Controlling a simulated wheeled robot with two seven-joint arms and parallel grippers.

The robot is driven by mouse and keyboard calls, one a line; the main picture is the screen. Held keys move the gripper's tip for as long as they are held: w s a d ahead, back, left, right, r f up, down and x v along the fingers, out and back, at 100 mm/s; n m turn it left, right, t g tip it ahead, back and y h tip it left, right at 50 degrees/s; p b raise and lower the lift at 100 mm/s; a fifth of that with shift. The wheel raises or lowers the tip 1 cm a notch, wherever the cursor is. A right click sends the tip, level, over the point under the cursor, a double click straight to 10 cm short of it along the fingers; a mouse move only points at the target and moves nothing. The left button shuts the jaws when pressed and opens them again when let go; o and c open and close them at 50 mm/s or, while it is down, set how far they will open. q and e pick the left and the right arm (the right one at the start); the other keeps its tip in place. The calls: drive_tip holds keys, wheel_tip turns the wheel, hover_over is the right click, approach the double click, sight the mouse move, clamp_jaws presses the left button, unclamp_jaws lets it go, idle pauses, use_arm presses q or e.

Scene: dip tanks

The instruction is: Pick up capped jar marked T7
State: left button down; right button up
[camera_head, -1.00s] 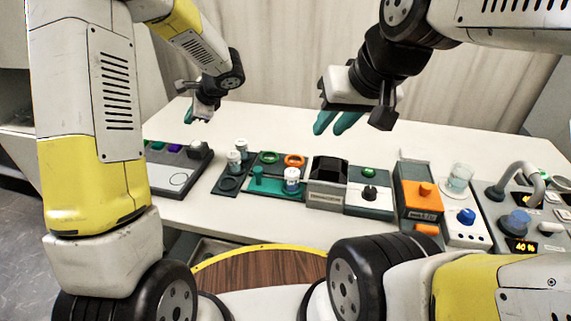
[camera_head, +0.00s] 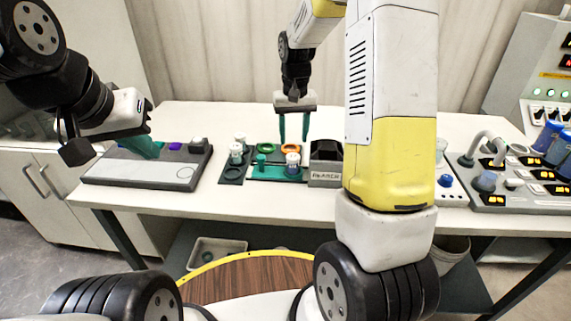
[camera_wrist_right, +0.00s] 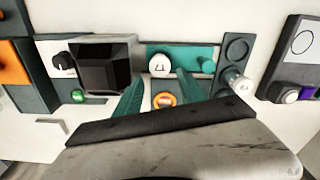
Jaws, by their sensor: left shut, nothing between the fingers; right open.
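A white-capped jar (camera_head: 292,163) stands in the green tray (camera_head: 262,173); it also shows in the right wrist view (camera_wrist_right: 160,65), toward the space between my fingertips. I cannot read any jar's mark, so I cannot tell which is T7. My right gripper (camera_head: 293,140) is open and empty, pointing down above the green tray's back part; it also shows in the right wrist view (camera_wrist_right: 160,85). My left gripper (camera_head: 152,150) is shut and empty over the grey panel.
A black-topped box (camera_head: 325,165) stands close right of the tray. The grey panel (camera_head: 135,172) lies left. My right arm hides part of the table's right side.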

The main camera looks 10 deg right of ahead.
sight(293, 157)
drive_tip(key=shift+w+f, duration=0.1)
drive_tip(key=shift+f, duration=0.75)
drive_tip(key=f, duration=0.7)
drive_tip(key=shift+s, duration=0.3)
drive_tip(key=shift+c, duration=0.2)
clamp_jaws()
